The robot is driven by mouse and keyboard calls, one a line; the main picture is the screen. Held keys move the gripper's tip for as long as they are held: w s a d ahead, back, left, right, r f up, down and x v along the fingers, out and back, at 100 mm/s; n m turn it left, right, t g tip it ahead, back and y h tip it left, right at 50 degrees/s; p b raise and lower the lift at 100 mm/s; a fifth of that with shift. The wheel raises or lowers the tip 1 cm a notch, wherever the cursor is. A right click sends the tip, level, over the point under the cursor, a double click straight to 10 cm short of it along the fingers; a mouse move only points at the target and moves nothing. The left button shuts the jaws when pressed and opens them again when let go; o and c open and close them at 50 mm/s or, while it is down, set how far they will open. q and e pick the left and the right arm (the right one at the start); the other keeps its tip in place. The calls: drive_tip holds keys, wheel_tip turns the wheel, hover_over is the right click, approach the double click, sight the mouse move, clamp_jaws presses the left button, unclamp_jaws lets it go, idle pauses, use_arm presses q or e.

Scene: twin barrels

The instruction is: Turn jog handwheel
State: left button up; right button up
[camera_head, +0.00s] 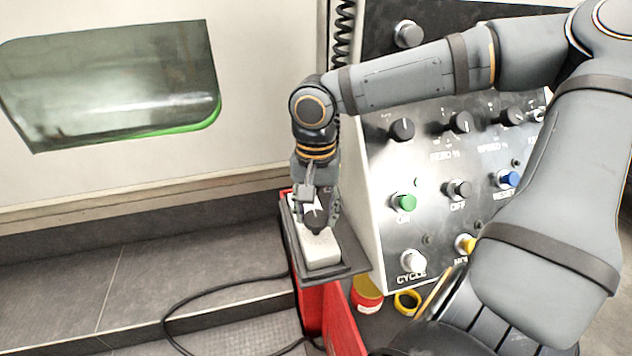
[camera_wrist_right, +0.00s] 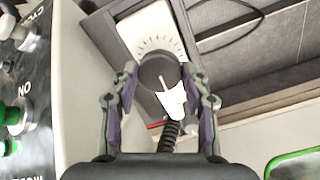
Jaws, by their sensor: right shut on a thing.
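The jog handwheel (camera_wrist_right: 152,69) is a round black dial with a pale pointer, set in a white handheld unit (camera_wrist_right: 140,24) with graduation marks around the dial. In the head view the white unit (camera_head: 321,252) lies on a dark shelf, and the handwheel (camera_head: 314,227) is partly hidden by my fingers. My right gripper (camera_head: 319,212) points down over the unit and is shut on the handwheel. In the right wrist view the two fingers of the gripper (camera_wrist_right: 162,78) stand on either side of the dial. My left gripper is not in view.
The dark shelf (camera_head: 350,268) sits above a red cabinet (camera_head: 313,309). A control panel (camera_head: 385,230) with knobs and coloured buttons stands right beside it. A machine door with a window (camera_head: 115,80) is at left. A black cable (camera_head: 205,296) hangs over the step.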

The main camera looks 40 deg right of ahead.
sight(316, 217)
drive_tip(key=shift+n, duration=0.3)
drive_tip(key=o, duration=1.2)
drive_tip(key=shift+c, duration=0.2)
wheel_tip(316, 217, up, 8)
drive_tip(key=shift+a+f, duration=0.1)
drive_tip(key=shift+f, duration=0.1)
